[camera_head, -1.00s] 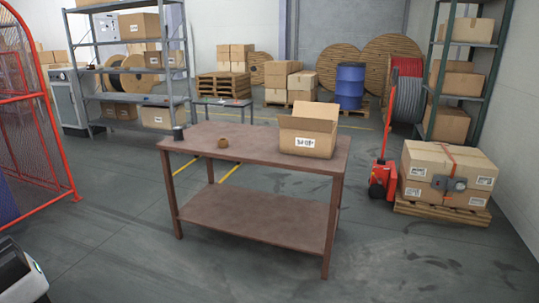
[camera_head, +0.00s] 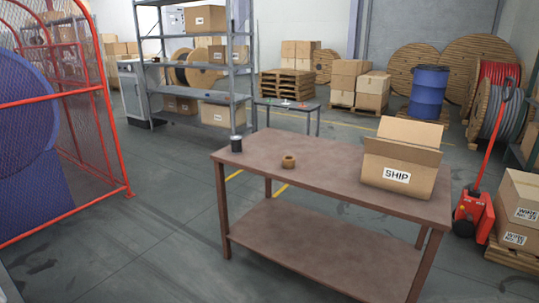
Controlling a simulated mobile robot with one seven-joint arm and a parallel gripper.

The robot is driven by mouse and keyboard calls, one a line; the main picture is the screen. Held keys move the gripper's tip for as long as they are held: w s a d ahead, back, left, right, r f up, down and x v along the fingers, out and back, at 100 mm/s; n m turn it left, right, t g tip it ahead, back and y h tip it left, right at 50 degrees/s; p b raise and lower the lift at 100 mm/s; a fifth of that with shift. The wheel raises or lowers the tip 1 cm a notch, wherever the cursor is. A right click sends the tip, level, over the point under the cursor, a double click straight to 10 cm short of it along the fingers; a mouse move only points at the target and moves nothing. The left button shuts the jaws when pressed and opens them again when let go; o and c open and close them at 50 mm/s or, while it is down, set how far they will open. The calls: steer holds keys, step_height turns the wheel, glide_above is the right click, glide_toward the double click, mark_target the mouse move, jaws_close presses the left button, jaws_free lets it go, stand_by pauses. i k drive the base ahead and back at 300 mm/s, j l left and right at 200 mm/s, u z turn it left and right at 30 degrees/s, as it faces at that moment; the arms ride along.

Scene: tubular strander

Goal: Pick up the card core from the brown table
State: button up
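The brown table (camera_head: 318,163) stands ahead of me, right of the middle of the head view, with a lower shelf. A small brown ring-shaped piece, which looks like the card core (camera_head: 289,162), sits on the table top left of its middle. It stands apart from the other things on the table. My gripper is not in the head view.
A dark cup-like item (camera_head: 236,144) stands at the table's left corner. An open SHIP carton (camera_head: 398,174) sits on its right part. A red mesh guard (camera_head: 108,110) is at left, a red pallet jack (camera_head: 473,213) at right. The floor left of the table is clear.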

mark_target(289, 161)
steer(key=i+j+z, duration=0.1)
steer(key=i, duration=0.5)
steer(key=i+j+z, duration=0.1)
steer(key=i, duration=0.5)
steer(key=i+j+z, duration=0.65)
steer(key=i+j, duration=0.2)
steer(key=j, duration=0.2)
steer(key=i+j+z, duration=0.15)
steer(key=j, duration=0.2)
steer(key=i+j, duration=0.2)
steer(key=j, duration=0.2)
steer(key=i+j+z, duration=0.1)
steer(key=j, duration=0.3)
